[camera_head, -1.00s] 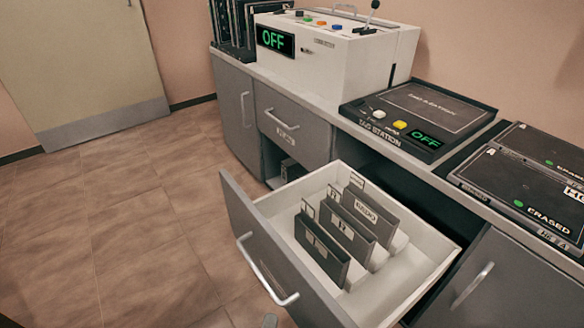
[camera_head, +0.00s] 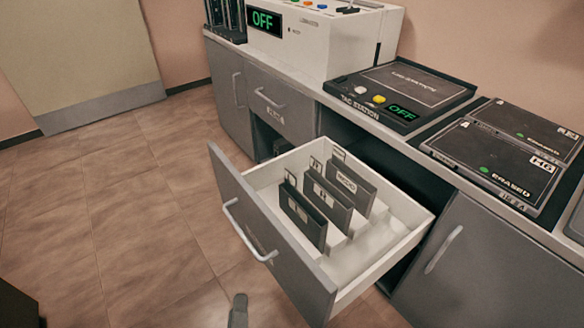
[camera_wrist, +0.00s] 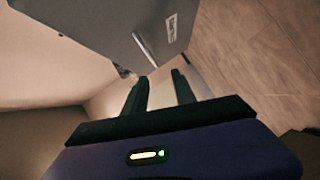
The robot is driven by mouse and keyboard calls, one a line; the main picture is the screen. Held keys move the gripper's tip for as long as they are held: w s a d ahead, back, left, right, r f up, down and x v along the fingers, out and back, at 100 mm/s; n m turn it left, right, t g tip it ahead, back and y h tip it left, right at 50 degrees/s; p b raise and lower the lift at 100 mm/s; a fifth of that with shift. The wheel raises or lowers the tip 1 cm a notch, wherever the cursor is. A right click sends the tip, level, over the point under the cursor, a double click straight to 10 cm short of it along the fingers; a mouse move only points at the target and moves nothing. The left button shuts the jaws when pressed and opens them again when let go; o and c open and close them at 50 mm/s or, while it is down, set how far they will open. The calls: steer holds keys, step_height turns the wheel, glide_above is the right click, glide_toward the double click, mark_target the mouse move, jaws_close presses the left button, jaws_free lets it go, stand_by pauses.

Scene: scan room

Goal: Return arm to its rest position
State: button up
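My gripper shows in the wrist view (camera_wrist: 159,88) with its two dark fingers apart and nothing between them. In the head view, only a small grey tip, probably part of my arm or gripper, shows at the bottom edge, in front of the open drawer (camera_head: 272,262). The drawer is pulled out and holds several upright dark cartridges (camera_head: 303,216) in a row at its left side. The rest of my arm is out of view.
On the counter stand a white machine (camera_head: 330,45) reading OFF, a tag station (camera_head: 415,85) reading OFF, and dark panels (camera_head: 500,160) marked ERASED. Closed cabinet doors (camera_head: 470,260) flank the drawer. The tiled floor (camera_head: 130,215) at left is clear up to the door (camera_head: 75,50).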

steer(key=s+d+r+m+h, duration=0.1)
steer(key=s+d+m, duration=0.5)
steer(key=d, duration=0.4)
steer(key=s+d+r+m+g, duration=0.1)
steer(key=s+d+m, duration=0.3)
steer(key=s+d, duration=0.5)
steer(key=s+d+r+m+h, duration=0.1)
steer(key=s+d+m, duration=0.5)
steer(key=d, duration=0.5)
step_height(320, 180, up, 24)
steer(key=p, duration=2.4)
steer(key=shift+w+a+n, duration=0.2)
steer(key=shift+w+n, duration=0.1)
steer(key=shift+w, duration=0.1)
